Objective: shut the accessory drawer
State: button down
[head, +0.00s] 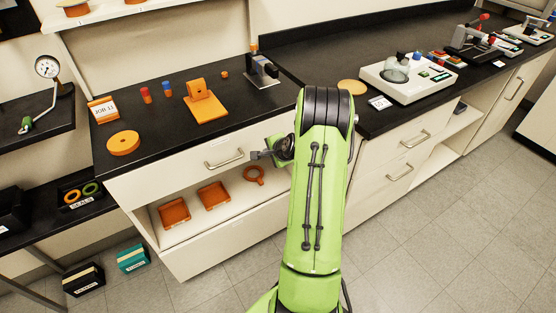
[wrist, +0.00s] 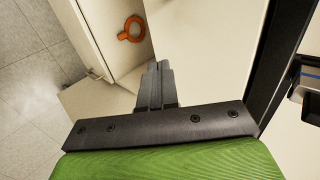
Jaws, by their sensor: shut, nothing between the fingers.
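No label marks the accessory drawer. A white drawer front with a bar handle (head: 224,160) lies under the left worktop; it looks close to the worktop edge, and any small gap cannot be told. My gripper (head: 260,155) is just right of this handle; contact cannot be told. In the wrist view my gripper (wrist: 154,72) has its fingers together, empty, beside a pale front panel (wrist: 205,40). My arm hides the cabinet's right part.
The right cabinet has drawer handles (head: 415,140). Orange parts and a bracket (head: 205,104) stand on the left worktop. Dark and teal boxes (head: 133,258) sit on the floor at left. Floor (head: 400,260) at right is clear.

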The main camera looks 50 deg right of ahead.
jog(key=p+v, duration=0.1)
jog(key=v, duration=0.8)
jog(key=shift+p, duration=0.4)
jog(key=shift+d+r, duration=0.1)
jog(key=w+a+r+n+g+y+p, duration=0.15)
jog(key=a+r+n+p, duration=0.25)
jog(key=a+r+n, duration=1.05)
jog(key=s+a+r+n+g+p, duration=0.1)
jog(key=s+a+r+n+p, duration=0.1)
jog(key=s+a+r, duration=0.3)
jog(key=s+a+r+n+g+y+p, duration=0.1)
jog(key=s+a+r+n, duration=0.4)
jog(key=s+a, duration=0.8)
jog(key=shift+a+r+p, duration=0.35)
jog(key=shift+r+p, duration=0.1)
jog(key=shift+p, duration=0.3)
jog(key=shift+s, duration=0.1)
